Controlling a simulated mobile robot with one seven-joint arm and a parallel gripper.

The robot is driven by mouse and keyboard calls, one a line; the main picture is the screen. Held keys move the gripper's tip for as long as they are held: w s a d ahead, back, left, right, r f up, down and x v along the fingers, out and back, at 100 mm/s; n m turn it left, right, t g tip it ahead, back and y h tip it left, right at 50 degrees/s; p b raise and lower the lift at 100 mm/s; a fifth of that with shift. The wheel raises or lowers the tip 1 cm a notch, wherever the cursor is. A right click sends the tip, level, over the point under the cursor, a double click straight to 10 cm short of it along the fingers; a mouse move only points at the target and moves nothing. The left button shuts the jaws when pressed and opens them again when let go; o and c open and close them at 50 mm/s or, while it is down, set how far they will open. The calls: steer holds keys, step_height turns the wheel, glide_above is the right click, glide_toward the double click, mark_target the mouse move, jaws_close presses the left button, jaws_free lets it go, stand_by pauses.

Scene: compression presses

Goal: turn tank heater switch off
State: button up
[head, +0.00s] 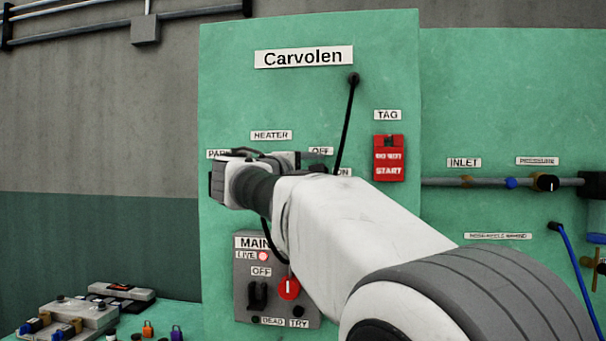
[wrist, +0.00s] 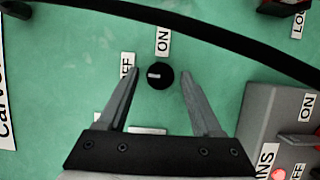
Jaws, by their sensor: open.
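In the wrist view a round black knob (wrist: 162,83) with a short white mark sits between the fingertips of my gripper (wrist: 160,71). The mark lies left of the knob's middle and points left, roughly to the side of the OFF label (wrist: 127,65). The ON label (wrist: 163,41) is above the knob. My fingers are open, one each side of the knob, with small gaps showing. In the head view the HEATER label (head: 271,135) is on the green Carvolen panel (head: 300,95); my arm hides the knob there.
A black cable (head: 347,125) hangs down the panel and crosses the wrist view above the knob. A red DO NOT START tag (head: 389,159) hangs to the right. A grey MAINS box (head: 243,290) with a lit red LIVE lamp (head: 263,256) is below. Pipes run at right.

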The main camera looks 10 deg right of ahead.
steer(key=v, duration=1.7)
steer(key=shift+s+b, duration=0.25)
steer(key=shift+b, duration=0.15)
steer(key=shift+a, duration=0.1)
steer(key=s+d+f+m+g+y+p, duration=0.3)
steer(key=s+d+f+g, duration=0.4)
steer(key=d+f, duration=0.6)
steer(key=s+f+m+g+y+p, duration=0.1)
steer(key=s+f+m+y+p, duration=0.3)
steer(key=s+f, duration=1.1)
steer(key=m+y, duration=0.3)
steer(key=y, duration=0.1)
steer(key=shift+s+a+f+y, duration=0.2)
steer(key=shift+s+a+y, duration=0.1)
steer(key=shift+a+y, duration=0.1)
